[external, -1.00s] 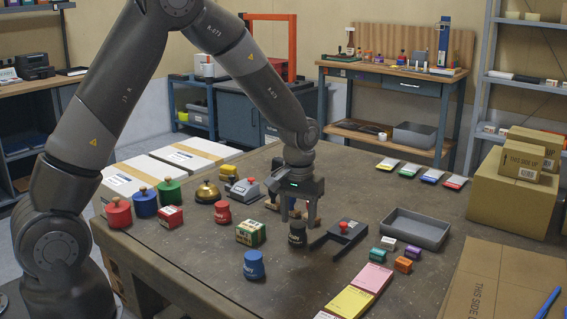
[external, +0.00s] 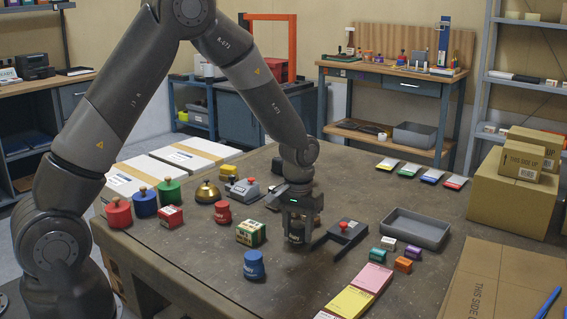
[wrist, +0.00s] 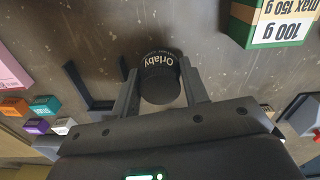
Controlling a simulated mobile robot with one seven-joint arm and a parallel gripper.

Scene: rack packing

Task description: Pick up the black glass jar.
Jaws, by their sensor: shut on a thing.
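The black jar (wrist: 160,88) with a pale printed label stands on the table between my gripper's fingers in the wrist view. In the external view the jar (external: 296,237) is partly hidden by the fingers. My gripper (wrist: 158,85) is shut on the jar, one finger on each side. In the external view my gripper (external: 298,228) reaches down from above to table height. I cannot tell any gap between the jar and the table.
A green and white box (external: 251,234) stands left of the jar, and a blue jar (external: 254,265) in front. A dark stand with a red button (external: 345,229) is close on the right. A grey tray (external: 415,229) lies further right.

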